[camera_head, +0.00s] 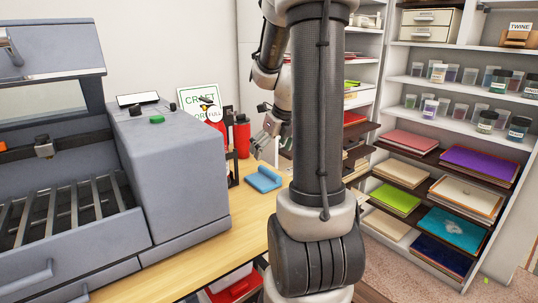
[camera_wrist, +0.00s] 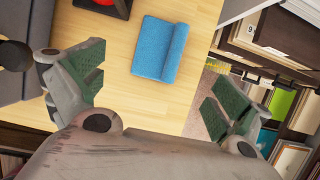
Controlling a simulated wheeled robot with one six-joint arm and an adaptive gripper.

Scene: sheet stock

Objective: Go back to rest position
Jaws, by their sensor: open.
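My gripper (camera_wrist: 155,95) is open and empty in the wrist view, its two green-padded fingers spread wide apart. Below it lies the wooden table (camera_wrist: 150,100), with a blue folded cloth (camera_wrist: 160,48) on it beyond the fingertips. In the head view, my gripper (camera_head: 266,138) hangs above the table near the blue cloth (camera_head: 263,180), partly hidden behind my arm. The gripper and the cloth look apart.
A large grey machine (camera_head: 165,170) stands on the left of the wooden table (camera_head: 200,262). Red bottles (camera_head: 242,135) and a craft sign (camera_head: 198,98) stand behind the cloth. Shelves (camera_head: 450,125) with jars and coloured sheet stacks fill the right side.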

